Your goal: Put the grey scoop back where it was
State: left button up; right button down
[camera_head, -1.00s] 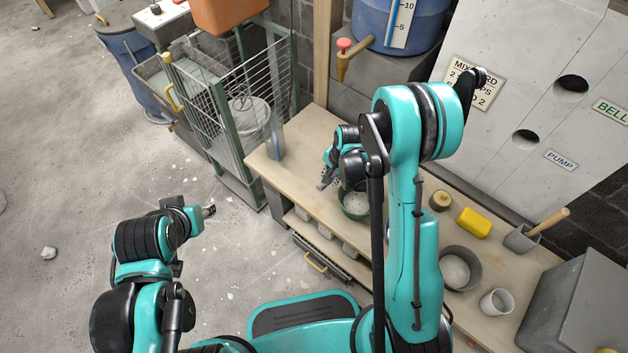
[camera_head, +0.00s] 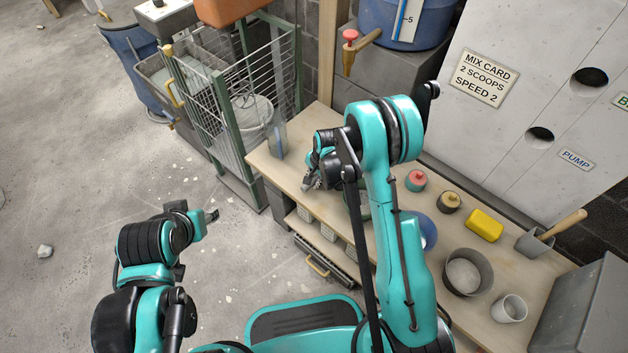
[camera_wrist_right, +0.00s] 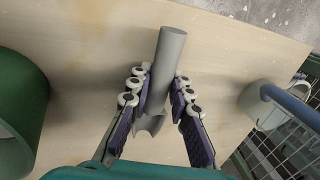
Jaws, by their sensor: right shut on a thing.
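The grey scoop (camera_wrist_right: 165,65) is between the fingers of my right gripper (camera_wrist_right: 160,80) in the right wrist view, its round handle pointing away from the palm. My right gripper is shut on it above the wooden bench. In the head view my right gripper (camera_head: 310,183) is over the bench's left part, and the scoop is hard to make out there. A green container (camera_wrist_right: 22,110) is beside the gripper, at left in the wrist view. My left gripper (camera_head: 212,216) is over the floor, away from the bench; its finger opening is unclear.
On the bench (camera_head: 300,125) are a blue bowl (camera_head: 428,232), red-topped jar (camera_head: 416,180), yellow block (camera_head: 484,226), grey bowl (camera_head: 466,272) and white cup (camera_head: 508,308). A wire cage (camera_head: 255,75) stands left of it. The bench's left end has free room.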

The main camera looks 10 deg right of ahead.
jog(key=c, duration=1.4)
grip_release()
jog(key=shift+f, duration=0.15)
jog(key=s+d+r+n+t+p, duration=0.1)
jog(key=s+r+p, duration=0.1)
jog(key=r, duration=0.8)
jog(key=s+d+r+n+p, duration=0.1)
jog(key=s+d+r+p, duration=0.15)
jog(key=r, duration=0.75)
jog(key=s+d+r+n+t, duration=0.1)
jog(key=s+r+n, duration=0.3)
jog(key=s, duration=0.5)
jog(key=s+d+r+n+t+h, duration=0.1)
jog(key=s+r+n+t, duration=0.2)
jog(key=s+r, duration=0.6)
jog(key=shift+d+r+n, duration=0.25)
jog(key=shift+d+n, duration=0.1)
jog(key=shift+n, duration=0.45)
